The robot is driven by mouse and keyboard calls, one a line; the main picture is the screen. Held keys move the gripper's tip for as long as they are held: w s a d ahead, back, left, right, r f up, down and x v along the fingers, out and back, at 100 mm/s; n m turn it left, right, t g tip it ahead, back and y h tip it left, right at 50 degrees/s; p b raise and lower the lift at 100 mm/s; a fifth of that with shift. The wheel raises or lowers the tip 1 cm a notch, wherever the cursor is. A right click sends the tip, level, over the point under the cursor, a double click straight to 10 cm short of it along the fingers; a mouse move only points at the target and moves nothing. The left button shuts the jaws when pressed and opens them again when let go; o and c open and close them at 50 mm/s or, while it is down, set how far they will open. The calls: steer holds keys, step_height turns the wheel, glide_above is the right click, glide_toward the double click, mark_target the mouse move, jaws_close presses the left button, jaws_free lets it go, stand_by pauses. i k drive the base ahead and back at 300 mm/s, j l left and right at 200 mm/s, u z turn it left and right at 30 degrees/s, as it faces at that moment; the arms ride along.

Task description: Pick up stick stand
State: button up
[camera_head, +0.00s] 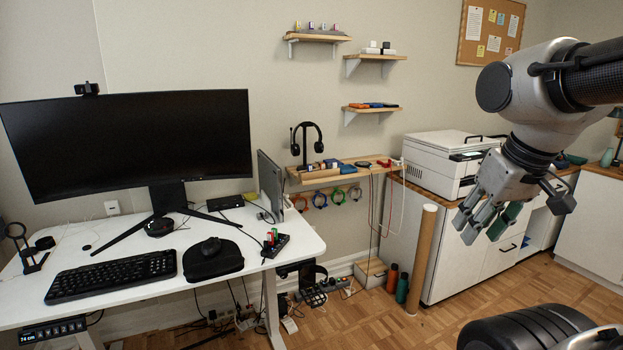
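A small black stand (282,242) sits at the right end of the white desk, near its edge. Short red and green sticks stand upright in it. It looks like the stick stand. My gripper (486,222) hangs in the air at the right, in front of the white cabinet and far from the stand. Its grey fingers, with green on them, point down and look spread apart. I see nothing held between them.
A thin upright panel (270,186) stands behind the stand. A cardboard tube (422,259) stands on the floor between desk and gripper.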

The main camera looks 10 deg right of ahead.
mark_target(302, 175)
steer(key=i+l+u, duration=0.1)
steer(key=u, duration=1.35)
steer(key=i+l, duration=0.1)
steer(key=l, duration=0.5)
steer(key=i+l, duration=0.15)
steer(key=l, duration=0.45)
steer(key=i+l, duration=0.1)
steer(key=l, duration=0.5)
steer(key=i+l+u, duration=0.1)
steer(key=l, duration=0.5)
steer(key=i+l, duration=0.1)
steer(key=l, duration=0.5)
steer(key=i+l, duration=0.1)
steer(key=l, duration=0.5)
steer(key=i+l, duration=0.1)
steer(key=l, duration=0.5)
